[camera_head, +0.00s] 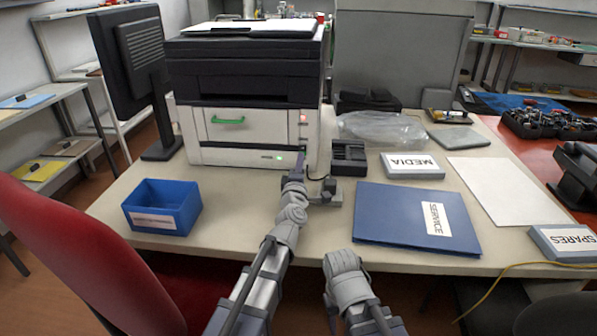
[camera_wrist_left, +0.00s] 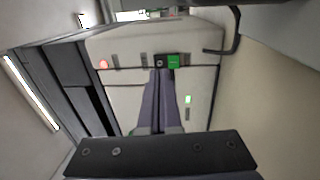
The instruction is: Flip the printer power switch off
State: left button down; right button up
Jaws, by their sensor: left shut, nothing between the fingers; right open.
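The printer (camera_head: 255,125), white with a black top, stands at the back left of the desk. My left gripper (camera_head: 301,155) is at the printer's front right corner, shut and empty. In the wrist view its fingertips (camera_wrist_left: 160,72) are at the dark half; I cannot tell whether they touch it. My right arm shows at the bottom middle; its fingers are not visible.
A red light (camera_wrist_left: 103,64) and a green light (camera_wrist_left: 188,99) glow on the printer. A blue bin (camera_head: 163,207) stands front left. A blue service folder (camera_head: 400,215), a media box (camera_head: 413,165) and a dark device (camera_head: 349,157) lie to the right. A red chair (camera_head: 75,250) is at the left.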

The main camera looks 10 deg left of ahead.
aim_at(302, 147)
pick_arm(q)
jog(key=shift+w+r, duration=0.2)
jog(key=shift+w, duration=1.45)
jog(key=shift+w+r+p, duration=0.4)
jog(key=shift+w+p, duration=0.05)
jog(key=shift+w, duration=0.05)
jog(key=shift+s+f, duration=0.15)
jog(key=shift+s, duration=0.1)
